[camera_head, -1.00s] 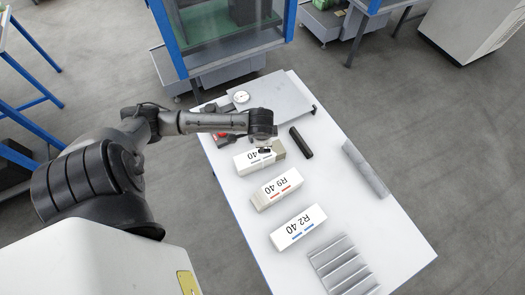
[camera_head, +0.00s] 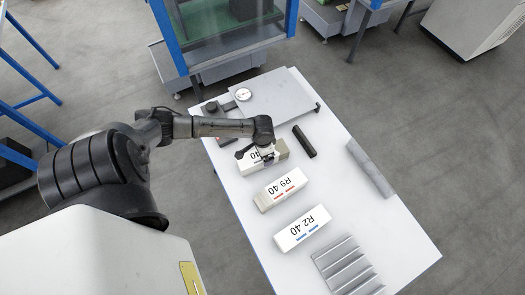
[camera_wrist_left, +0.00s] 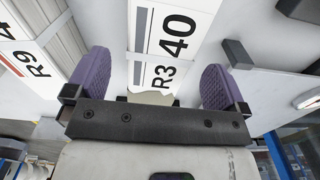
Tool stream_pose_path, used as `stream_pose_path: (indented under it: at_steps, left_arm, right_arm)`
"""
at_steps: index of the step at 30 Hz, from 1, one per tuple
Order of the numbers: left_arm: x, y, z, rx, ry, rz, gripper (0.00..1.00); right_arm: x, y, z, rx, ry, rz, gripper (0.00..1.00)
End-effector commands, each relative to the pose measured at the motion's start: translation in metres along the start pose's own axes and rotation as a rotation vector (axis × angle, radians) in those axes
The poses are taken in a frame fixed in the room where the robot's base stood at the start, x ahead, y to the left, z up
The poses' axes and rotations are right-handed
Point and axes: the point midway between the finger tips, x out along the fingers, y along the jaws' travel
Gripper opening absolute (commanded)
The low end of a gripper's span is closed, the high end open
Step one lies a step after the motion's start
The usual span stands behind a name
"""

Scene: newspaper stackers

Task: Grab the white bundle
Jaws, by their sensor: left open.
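Three white bundles lie in a row on the table (camera_head: 375,240). The middle bundle, R9 40 (camera_head: 281,189), has red marks; the near one, R2 40 (camera_head: 302,229), has blue marks. My left gripper is open over R3 40, and in the left wrist view its purple pads (camera_wrist_left: 157,75) are on either side of that bundle. I cannot tell whether they touch it. My right gripper is not in view.
A black bar (camera_head: 304,141) lies right of R3 40. A grey plate (camera_head: 275,105) with a round dial (camera_head: 243,94) is at the far end. A grey roll (camera_head: 370,168) lies along the right edge and a ridged grey tray (camera_head: 346,266) lies nearest. The table between them is clear.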

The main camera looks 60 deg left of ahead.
Motion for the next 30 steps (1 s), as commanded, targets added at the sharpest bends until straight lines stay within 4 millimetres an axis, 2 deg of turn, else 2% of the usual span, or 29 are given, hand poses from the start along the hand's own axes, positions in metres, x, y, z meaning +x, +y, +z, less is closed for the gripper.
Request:
stream_pose_path:
  at_steps: [7,15,18,28,30]
  left_arm:
    - [0.013,0.000,0.000,0.000,-0.001,-0.001,1.00]
    - [0.047,0.000,0.000,0.000,0.000,0.000,1.00]
    - [0.054,0.000,0.000,0.000,0.002,-0.002,1.00]
    - [0.058,-0.001,0.000,0.001,0.001,-0.003,1.00]
    - [0.058,0.000,0.000,0.001,0.001,-0.003,0.93]
  right_arm:
    - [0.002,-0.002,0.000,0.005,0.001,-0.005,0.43]
    - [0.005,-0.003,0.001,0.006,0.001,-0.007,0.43]
    - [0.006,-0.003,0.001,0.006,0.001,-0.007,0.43]
    - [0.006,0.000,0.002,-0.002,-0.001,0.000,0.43]
    - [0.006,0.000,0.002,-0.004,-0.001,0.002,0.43]
